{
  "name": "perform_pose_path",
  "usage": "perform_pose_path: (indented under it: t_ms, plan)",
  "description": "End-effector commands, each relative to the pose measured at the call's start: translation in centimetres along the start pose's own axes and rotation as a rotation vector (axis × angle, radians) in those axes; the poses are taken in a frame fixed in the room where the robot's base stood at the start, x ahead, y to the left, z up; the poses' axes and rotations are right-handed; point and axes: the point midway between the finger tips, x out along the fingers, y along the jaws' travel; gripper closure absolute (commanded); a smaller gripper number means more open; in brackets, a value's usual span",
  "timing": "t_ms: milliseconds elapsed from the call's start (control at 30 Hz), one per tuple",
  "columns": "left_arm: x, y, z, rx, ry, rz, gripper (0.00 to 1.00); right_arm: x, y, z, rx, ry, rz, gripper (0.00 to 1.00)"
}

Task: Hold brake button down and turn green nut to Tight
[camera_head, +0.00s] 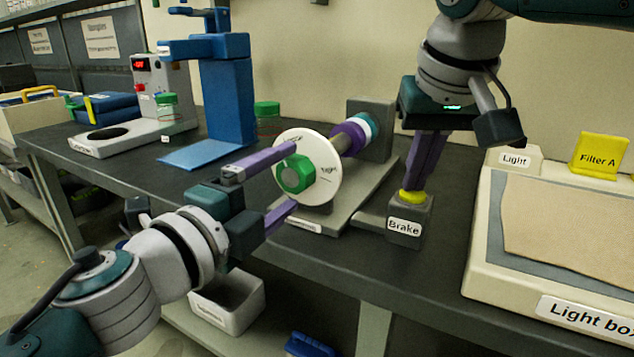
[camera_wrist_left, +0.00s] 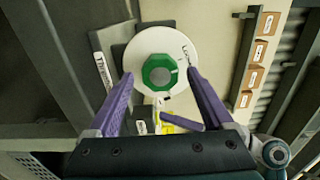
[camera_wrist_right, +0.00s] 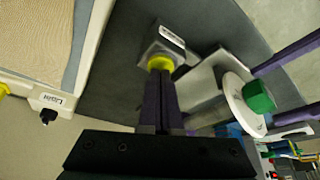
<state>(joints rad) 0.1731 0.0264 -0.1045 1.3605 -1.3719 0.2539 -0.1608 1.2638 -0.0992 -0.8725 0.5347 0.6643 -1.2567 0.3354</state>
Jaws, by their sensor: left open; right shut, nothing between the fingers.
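The green nut (camera_head: 296,174) sits at the centre of a white disc (camera_head: 325,188), which has "Tight" written on its right side in the head view. My left gripper (camera_head: 262,190) is open, its purple fingers on either side of the nut but apart from it. In the left wrist view the nut (camera_wrist_left: 159,72) lies between and beyond the fingertips. The yellow brake button (camera_head: 412,196) tops a grey box labelled "Brake" (camera_head: 405,227). My right gripper (camera_head: 415,186) is shut and points down, its fingertips at the button. In the right wrist view the tips meet the button (camera_wrist_right: 160,63).
A light box (camera_head: 480,262) stands at the right with a yellow "Filter A" block (camera_head: 598,155) behind it. A blue stand (camera_head: 228,100) and green-lidded jars (camera_head: 267,110) are behind my left gripper. A white bin (camera_head: 228,302) sits below the table edge.

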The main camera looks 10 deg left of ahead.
Motion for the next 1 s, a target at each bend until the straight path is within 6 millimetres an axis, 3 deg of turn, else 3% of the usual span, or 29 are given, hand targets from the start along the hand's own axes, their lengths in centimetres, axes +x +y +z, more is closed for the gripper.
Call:
perform_pose_path:
  t_ms: [1000]
  plan:
    - [1.6, 0.0, 0.0, -0.001, 0.000, 0.000, 0.15, 0.1, 0.0, 0.1, 0.001, -0.002, 0.001, 1.00]
